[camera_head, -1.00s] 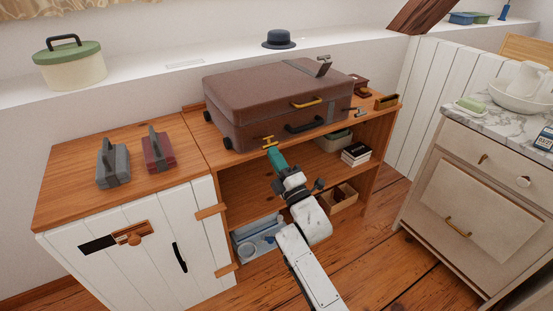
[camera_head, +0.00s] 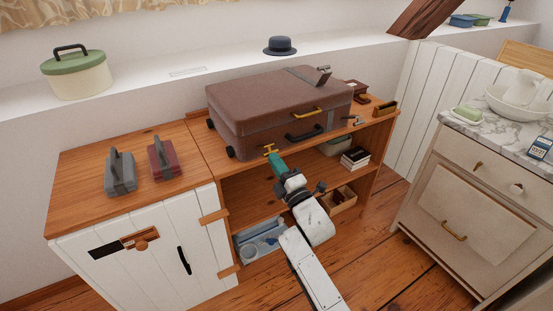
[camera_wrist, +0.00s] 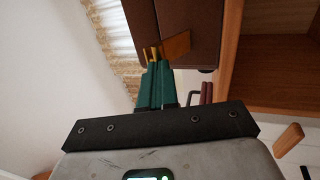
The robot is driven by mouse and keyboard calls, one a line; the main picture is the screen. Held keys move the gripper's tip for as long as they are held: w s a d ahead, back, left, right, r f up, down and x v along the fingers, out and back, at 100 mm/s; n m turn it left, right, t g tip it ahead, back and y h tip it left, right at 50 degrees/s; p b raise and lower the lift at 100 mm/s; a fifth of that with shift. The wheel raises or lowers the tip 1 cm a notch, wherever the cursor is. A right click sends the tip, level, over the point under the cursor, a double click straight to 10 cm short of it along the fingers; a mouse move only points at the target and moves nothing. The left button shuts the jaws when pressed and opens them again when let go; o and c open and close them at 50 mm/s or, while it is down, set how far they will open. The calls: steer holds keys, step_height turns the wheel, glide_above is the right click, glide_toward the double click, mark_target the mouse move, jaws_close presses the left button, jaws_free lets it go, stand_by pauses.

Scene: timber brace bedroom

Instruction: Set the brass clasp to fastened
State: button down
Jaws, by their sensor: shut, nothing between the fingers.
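The brown suitcase (camera_head: 265,105) lies flat on the wooden cabinet top, and its side fills part of the wrist view (camera_wrist: 188,20). A brass bar-shaped fitting (camera_head: 306,111) is on its front, above a black handle (camera_head: 304,133). A smaller T-shaped brass piece (camera_head: 270,149) shows near its front lower edge. I cannot tell which brass part is the clasp, or its setting. My gripper (camera_head: 274,157), with green fingers, is shut and empty just in front of the T-shaped piece. In the wrist view brass shows at the fingertips (camera_wrist: 151,58); contact is unclear.
Grey and dark red cases (camera_head: 163,159) stand left of the suitcase. Small brown items (camera_head: 385,109) lie to its right. Open shelves below hold a blue-grey tray (camera_head: 258,238), books and a box. A marble-topped drawer unit (camera_head: 457,205) stands right. Floor between is clear.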

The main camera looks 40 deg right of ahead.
steer(key=r+g+p, duration=0.1)
steer(key=p, duration=0.3)
steer(key=r+g+p, duration=0.1)
steer(key=p, duration=0.4)
steer(key=w+r+g+y+p, duration=0.1)
steer(key=r+g+p, duration=0.1)
steer(key=p, duration=0.2)
steer(key=shift+w+d+r+p, duration=0.1)
steer(key=shift+d+p, duration=0.15)
steer(key=shift+p, duration=0.05)
steer(key=shift+w+r+p, duration=0.1)
steer(key=shift+p, duration=0.35)
steer(key=p, duration=0.1)
steer(key=w+r+p, duration=0.1)
steer(key=shift+w+d+r+p, duration=0.1)
steer(key=shift+w+r+p, duration=0.05)
steer(key=shift+r+p, duration=0.15)
